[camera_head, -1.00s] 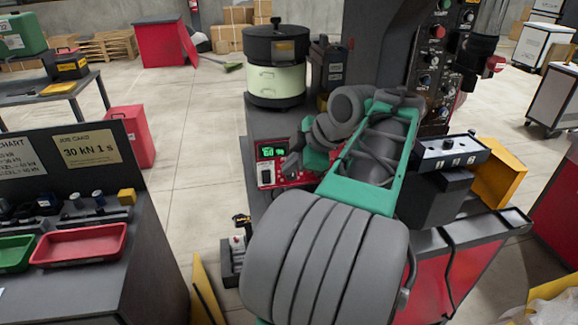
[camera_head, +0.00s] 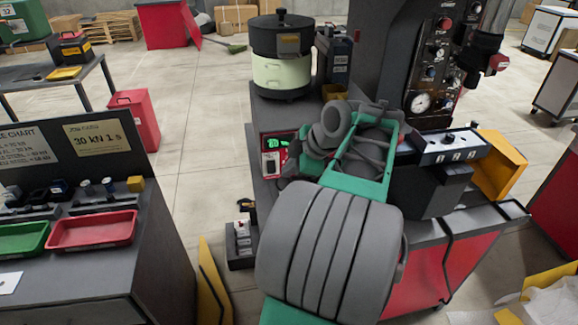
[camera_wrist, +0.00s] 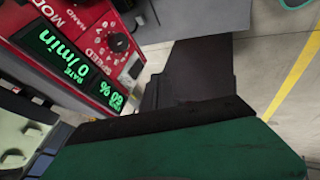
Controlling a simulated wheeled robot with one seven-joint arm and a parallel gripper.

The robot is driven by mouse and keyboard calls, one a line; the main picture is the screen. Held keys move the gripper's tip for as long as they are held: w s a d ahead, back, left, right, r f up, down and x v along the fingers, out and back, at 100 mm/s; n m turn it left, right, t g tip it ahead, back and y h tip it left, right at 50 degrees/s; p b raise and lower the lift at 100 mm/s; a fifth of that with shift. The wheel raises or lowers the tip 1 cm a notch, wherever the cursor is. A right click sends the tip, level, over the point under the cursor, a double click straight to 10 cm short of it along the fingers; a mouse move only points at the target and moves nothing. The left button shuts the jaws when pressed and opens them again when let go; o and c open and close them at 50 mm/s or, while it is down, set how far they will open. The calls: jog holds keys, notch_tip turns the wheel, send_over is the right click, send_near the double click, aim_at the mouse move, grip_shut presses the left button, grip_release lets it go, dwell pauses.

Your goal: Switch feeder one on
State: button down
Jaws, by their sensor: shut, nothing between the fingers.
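The feeder (camera_head: 280,75) is a round drum with a black top and a pale green lower part, at the back of the bench. In front of it is a red control box (camera_head: 268,143) with a green display and a pale switch-like part (camera_head: 271,163). The wrist view shows the box close up at upper left: a display (camera_wrist: 75,58) reading rate 0/min and 60 %, and a dark speed knob (camera_wrist: 119,42). My gripper (camera_wrist: 190,70) is shut and empty, right of the box and apart from the knob. My arm hides it in the head view. I cannot read a feeder number.
A grey panel (camera_head: 447,146) with knobs and a yellow guard (camera_head: 497,165) are to the right. A dark machine column with a gauge (camera_head: 421,102) rises behind. Open floor lies left of the bench.

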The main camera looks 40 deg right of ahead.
aim_at(276, 171)
jog(key=w+f, duration=0.2)
jog(key=w+d+f+p, duration=0.1)
jog(key=w+f, duration=0.1)
jog(key=w+d+f+p, duration=0.1)
jog(key=w+f, duration=0.1)
jog(key=w, duration=0.1)
jog(key=shift+w+f+b, duration=0.15)
jog(key=shift+f+b, duration=0.25)
jog(key=shift+b, duration=0.6)
jog(key=shift+r+b, duration=0.15)
jog(key=shift+b, duration=0.15)
jog(key=shift+r+p, duration=0.5)
jog(key=shift+r, duration=0.55)
